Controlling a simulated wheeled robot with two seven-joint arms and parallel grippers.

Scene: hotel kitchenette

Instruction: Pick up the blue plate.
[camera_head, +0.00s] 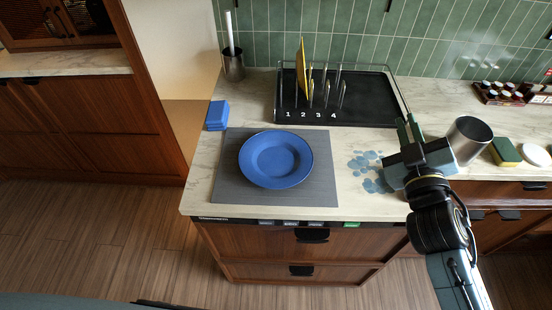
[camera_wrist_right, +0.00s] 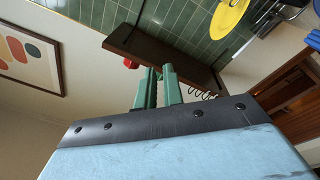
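The blue plate (camera_head: 276,158) lies face up and empty on a grey mat (camera_head: 231,185) near the counter's front edge. My right gripper (camera_head: 408,125) is over the counter to the right of the plate, well apart from it. Its two green fingers also show in the wrist view (camera_wrist_right: 158,82). A narrow gap is between them and nothing is held. My left gripper is not in view.
A black rack tray (camera_head: 362,108) with numbered slots and a yellow plate (camera_head: 302,65) stands behind the blue plate. Blue blocks (camera_head: 217,115) sit at left. A metal cup (camera_head: 468,140) and sponge (camera_head: 504,152) are beside my right gripper. Blue-grey patches (camera_head: 367,162) mark the counter.

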